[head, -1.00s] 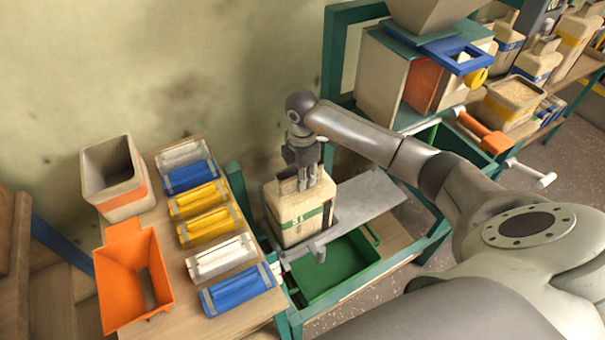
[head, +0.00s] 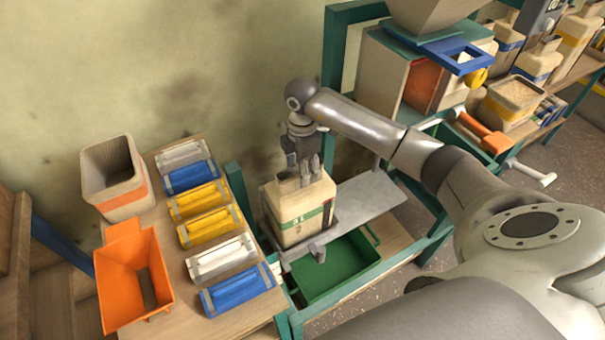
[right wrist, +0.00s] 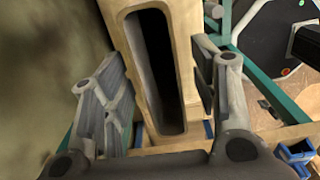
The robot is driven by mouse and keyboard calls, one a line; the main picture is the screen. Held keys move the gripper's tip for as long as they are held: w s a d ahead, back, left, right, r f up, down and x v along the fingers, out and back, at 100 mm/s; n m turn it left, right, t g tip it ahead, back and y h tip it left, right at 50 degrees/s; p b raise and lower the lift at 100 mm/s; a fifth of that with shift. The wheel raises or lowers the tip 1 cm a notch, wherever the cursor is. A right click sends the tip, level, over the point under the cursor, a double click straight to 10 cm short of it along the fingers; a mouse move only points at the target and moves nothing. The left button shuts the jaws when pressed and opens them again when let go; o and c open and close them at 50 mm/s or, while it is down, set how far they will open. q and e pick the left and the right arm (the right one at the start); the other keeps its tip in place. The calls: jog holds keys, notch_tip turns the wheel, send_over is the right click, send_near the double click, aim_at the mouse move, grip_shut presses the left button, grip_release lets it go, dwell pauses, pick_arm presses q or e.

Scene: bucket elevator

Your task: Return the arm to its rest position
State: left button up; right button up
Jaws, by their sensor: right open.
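My right arm reaches in from the right in the head view. Its right gripper (head: 306,170) is open just above a beige canister (head: 300,216) with a green band. The canister stands upright on a grey metal plate (head: 368,197). In the right wrist view the two fingers of the gripper (right wrist: 165,95) are spread on either side of the canister's top part (right wrist: 188,30), which has a dark slot-like opening. Nothing is held between them. Whether a finger touches the canister cannot be told. My left gripper is not in view.
A wooden table (head: 165,330) at left carries an orange scoop bin (head: 118,262), a beige bin (head: 122,205) and several coloured bundles. A green tray (head: 335,285) sits below the plate. A green-framed machine with a blue part (head: 462,62) stands behind the arm.

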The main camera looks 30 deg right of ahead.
notch_tip(320, 180, up, 9)
jog(key=shift+f, duration=0.1)
